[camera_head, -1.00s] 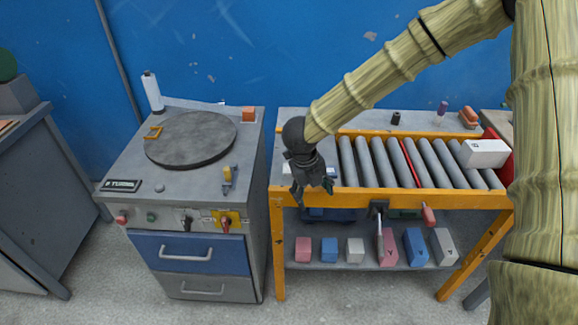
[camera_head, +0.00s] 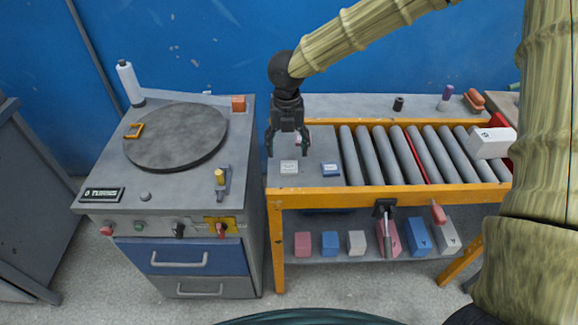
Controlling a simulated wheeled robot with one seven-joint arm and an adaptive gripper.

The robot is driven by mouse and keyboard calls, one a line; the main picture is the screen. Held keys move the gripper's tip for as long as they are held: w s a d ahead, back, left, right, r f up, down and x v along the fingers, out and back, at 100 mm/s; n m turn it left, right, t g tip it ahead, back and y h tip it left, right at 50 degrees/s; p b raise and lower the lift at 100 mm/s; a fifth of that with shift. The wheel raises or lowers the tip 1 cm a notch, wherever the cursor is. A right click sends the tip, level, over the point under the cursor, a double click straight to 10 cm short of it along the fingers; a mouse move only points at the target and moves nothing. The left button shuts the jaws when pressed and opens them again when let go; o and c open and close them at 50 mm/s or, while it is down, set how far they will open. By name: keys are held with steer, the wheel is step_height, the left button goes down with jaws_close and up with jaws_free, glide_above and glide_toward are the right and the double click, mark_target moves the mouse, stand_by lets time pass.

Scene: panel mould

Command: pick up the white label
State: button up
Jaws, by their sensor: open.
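The white label (camera_head: 289,167) lies flat on the grey plate at the left end of the roller table. A second small label, white with blue (camera_head: 330,169), lies to its right on the same plate. My gripper (camera_head: 287,150) hangs above and slightly behind the white label, pointing down. Its fingers are apart with nothing between them. It does not appear to touch the label, though the exact height is hard to tell.
The roller table (camera_head: 400,200) has a yellow frame and carries a white box (camera_head: 491,143) at right. A cabinet with a dark turntable disc (camera_head: 175,137) stands left. Several coloured blocks sit on the lower shelf (camera_head: 290,257). An orange block (camera_head: 238,104) stands at the cabinet's back.

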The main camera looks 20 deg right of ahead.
mark_target(289, 166)
step_height(289, 166, down, 2)
steer(key=shift+w+f, duration=0.1)
steer(key=shift+w, duration=0.05)
steer(key=shift+d+f, duration=0.15)
steer(key=shift+f, duration=0.15)
steer(key=shift+d+f+p, duration=0.15)
steer(key=shift+f+p, duration=0.3)
steer(key=shift+f, duration=1.85)
steer(key=c, duration=1)
